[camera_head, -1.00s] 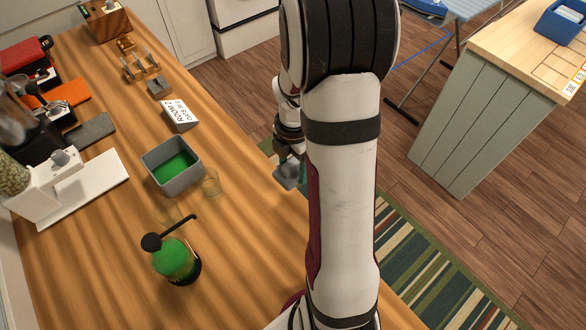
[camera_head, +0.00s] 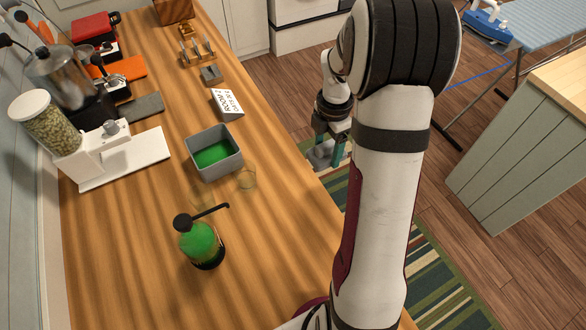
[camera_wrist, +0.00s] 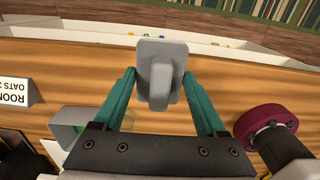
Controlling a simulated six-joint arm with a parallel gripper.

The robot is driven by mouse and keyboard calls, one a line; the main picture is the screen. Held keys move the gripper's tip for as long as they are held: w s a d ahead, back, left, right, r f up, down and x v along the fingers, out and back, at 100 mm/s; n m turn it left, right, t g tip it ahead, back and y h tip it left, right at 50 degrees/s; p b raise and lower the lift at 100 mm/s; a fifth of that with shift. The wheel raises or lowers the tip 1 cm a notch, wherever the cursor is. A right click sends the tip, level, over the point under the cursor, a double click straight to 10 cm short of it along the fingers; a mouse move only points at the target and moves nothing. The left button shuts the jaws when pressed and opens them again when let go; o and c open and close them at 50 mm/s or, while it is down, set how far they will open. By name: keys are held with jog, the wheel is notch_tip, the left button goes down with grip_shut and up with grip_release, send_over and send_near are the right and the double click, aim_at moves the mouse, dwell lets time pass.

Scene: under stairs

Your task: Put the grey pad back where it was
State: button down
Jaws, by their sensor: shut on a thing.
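The grey pad (camera_wrist: 163,50) is a small flat grey plate with a raised grip, seen large in the wrist view. In the head view the pad (camera_head: 319,154) hangs from my gripper (camera_head: 330,150) by the counter's right edge. It is partly hidden by the fingers, and its height above the counter is unclear. Which spot it came from does not show.
The wooden counter (camera_head: 130,235) holds a grey tub with green contents (camera_head: 215,166), a clear glass (camera_head: 247,179), a green pump bottle (camera_head: 201,243) and a lettered sign (camera_head: 227,104). A small grey block (camera_head: 211,74) stands behind the sign. The front left counter is clear.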

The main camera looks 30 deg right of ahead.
jog(key=w+a+f, duration=0.1)
jog(key=w+a, duration=0.1)
jog(key=w, duration=0.1)
jog(key=w+a+f, duration=0.2)
jog(key=w, duration=0.2)
jog(key=w+a+f, duration=0.2)
jog(key=w+a, duration=0.1)
jog(key=w, duration=0.1)
jog(key=shift+w+f, duration=0.15)
jog(key=f, duration=0.4)
jog(key=shift+w+a+f, duration=0.15)
jog(key=shift+a, duration=0.05)
jog(key=shift+f, duration=0.1)
grip_release()
notch_tip(320, 180, up, 12)
jog(key=s+a+r+m, duration=0.7)
jog(key=s+r+m, duration=0.1)
jog(key=s, duration=0.2)
jog(key=s+a+m+y, duration=0.1)
jog(key=s+a+m, duration=0.3)
jog(key=s+m, duration=0.4)
jog(key=s+a+m, duration=0.3)
jog(key=s+m, duration=0.4)
jog(key=s, duration=0.7)
jog(key=shift+s+a+r+m+y, duration=0.2)
jog(key=shift+a+r+m+y, duration=0.2)
